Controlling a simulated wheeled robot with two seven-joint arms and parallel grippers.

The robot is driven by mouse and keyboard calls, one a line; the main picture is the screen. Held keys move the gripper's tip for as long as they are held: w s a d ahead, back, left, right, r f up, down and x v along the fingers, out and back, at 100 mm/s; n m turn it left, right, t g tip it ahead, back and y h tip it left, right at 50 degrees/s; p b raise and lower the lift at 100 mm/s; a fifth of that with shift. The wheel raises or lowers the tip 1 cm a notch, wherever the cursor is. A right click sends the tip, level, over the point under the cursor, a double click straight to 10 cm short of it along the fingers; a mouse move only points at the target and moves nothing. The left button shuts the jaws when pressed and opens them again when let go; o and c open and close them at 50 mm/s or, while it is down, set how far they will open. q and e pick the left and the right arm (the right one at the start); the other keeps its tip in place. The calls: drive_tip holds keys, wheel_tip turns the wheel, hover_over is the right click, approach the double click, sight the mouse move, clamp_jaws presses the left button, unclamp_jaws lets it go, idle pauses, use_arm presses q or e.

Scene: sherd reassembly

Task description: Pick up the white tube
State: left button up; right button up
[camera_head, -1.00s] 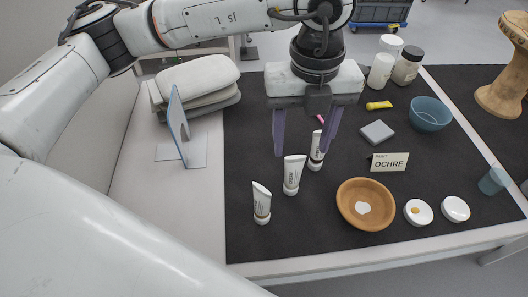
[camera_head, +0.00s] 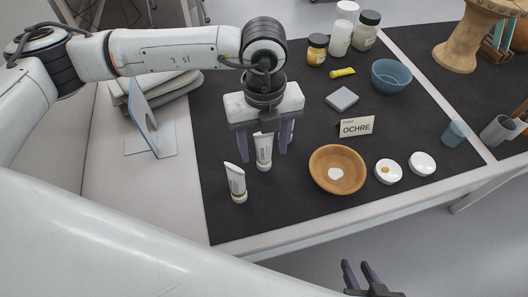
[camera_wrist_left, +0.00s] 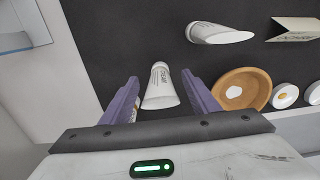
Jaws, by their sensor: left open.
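Several white tubes with dark print stand on the black mat. The middle white tube (camera_head: 263,152) is between the spread fingers of my left gripper (camera_head: 264,148), and it also shows there in the left wrist view (camera_wrist_left: 160,88). No clear contact shows. My left gripper is open and points down. Another white tube (camera_head: 236,183) stands nearer the front left; in the left wrist view it is mostly hidden behind the left finger. A third white tube (camera_wrist_left: 218,33) shows further back in the left wrist view; the gripper hides it in the head view. My right gripper (camera_head: 360,274) is open and empty, off the table's front edge.
An OCHRE card (camera_head: 357,126), a grey block (camera_head: 342,99) and a blue bowl (camera_head: 391,77) lie behind. A blue-edged stand (camera_head: 148,125) is at left.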

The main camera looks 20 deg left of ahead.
use_arm(q)
drive_tip(key=shift+c, duration=0.3)
drive_tip(key=c, duration=1)
drive_tip(key=shift+c, duration=0.2)
drive_tip(key=shift+r, duration=0.15)
wheel_tip(320, 180, up, 10)
drive_tip(key=shift+f, duration=0.1)
